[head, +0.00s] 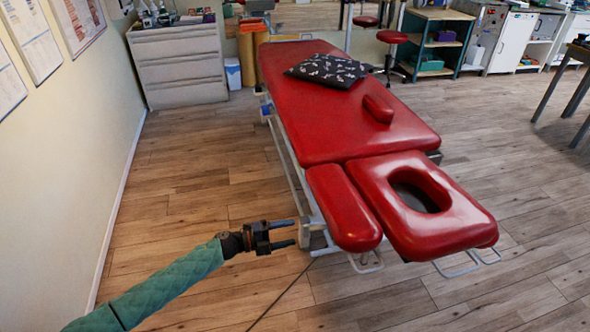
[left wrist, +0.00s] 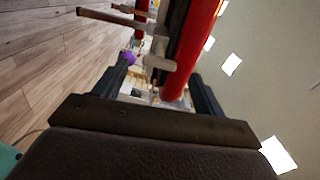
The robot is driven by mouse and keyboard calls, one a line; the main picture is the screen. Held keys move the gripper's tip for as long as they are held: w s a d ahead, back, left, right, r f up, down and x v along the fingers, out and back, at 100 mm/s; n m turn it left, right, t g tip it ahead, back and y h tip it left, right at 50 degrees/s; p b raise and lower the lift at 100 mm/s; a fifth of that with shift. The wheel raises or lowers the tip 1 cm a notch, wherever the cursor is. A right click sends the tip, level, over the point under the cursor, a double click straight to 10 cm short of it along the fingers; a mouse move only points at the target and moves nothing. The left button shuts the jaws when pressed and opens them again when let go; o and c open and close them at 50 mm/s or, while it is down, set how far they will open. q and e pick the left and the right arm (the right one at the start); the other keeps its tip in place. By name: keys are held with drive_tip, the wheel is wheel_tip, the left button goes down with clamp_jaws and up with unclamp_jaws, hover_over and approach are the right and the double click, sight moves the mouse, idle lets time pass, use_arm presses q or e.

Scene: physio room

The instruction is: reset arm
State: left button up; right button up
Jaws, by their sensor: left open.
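My left arm, in a green sleeve, reaches in from the lower left of the head view. Its gripper (head: 291,233) is open, with the two fingers apart and nothing seen between them. The fingertips point right, close to the near left side of the red treatment table (head: 340,115). In the left wrist view the two dark fingers (left wrist: 158,90) stand apart at either side. The red padding (left wrist: 190,55) and pale metal frame of the table show beyond and between them. I cannot tell whether a finger touches the frame. My right gripper is not in view.
The table has a face-hole headrest (head: 455,237), a red armrest pad (head: 343,207) and a dark patterned pillow (head: 327,70). A grey drawer cabinet (head: 180,65) stands at the back left. A wall runs along the left. Wooden floor (head: 190,180) is clear between wall and table.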

use_arm(q)
drive_tip(key=w+a+r+n+t+y, duration=0.1)
drive_tip(key=w+a+n+t+y, duration=0.5)
drive_tip(key=w+n+t+y, duration=0.3)
drive_tip(key=a+r+n+y, duration=0.4)
drive_tip(key=r+n+y, duration=0.4)
drive_tip(key=n, duration=0.3)
drive_tip(key=s+d+n+g+h+p, duration=0.15)
drive_tip(key=s+n+g, duration=0.3)
drive_tip(key=s, duration=1.15)
drive_tip(key=s+d+n+g+y+p, duration=0.1)
drive_tip(key=s+n+g+p, duration=0.3)
drive_tip(key=s, duration=1.2)
drive_tip(key=s+f+g, duration=0.2)
drive_tip(key=s+f, duration=0.1)
drive_tip(key=s, duration=0.4)
drive_tip(key=s+d+f+g+h, duration=0.1)
drive_tip(key=s+f+g, duration=0.1)
drive_tip(key=s, duration=0.6)
drive_tip(key=shift+s+f, duration=0.3)
drive_tip(key=shift+f, duration=0.6)
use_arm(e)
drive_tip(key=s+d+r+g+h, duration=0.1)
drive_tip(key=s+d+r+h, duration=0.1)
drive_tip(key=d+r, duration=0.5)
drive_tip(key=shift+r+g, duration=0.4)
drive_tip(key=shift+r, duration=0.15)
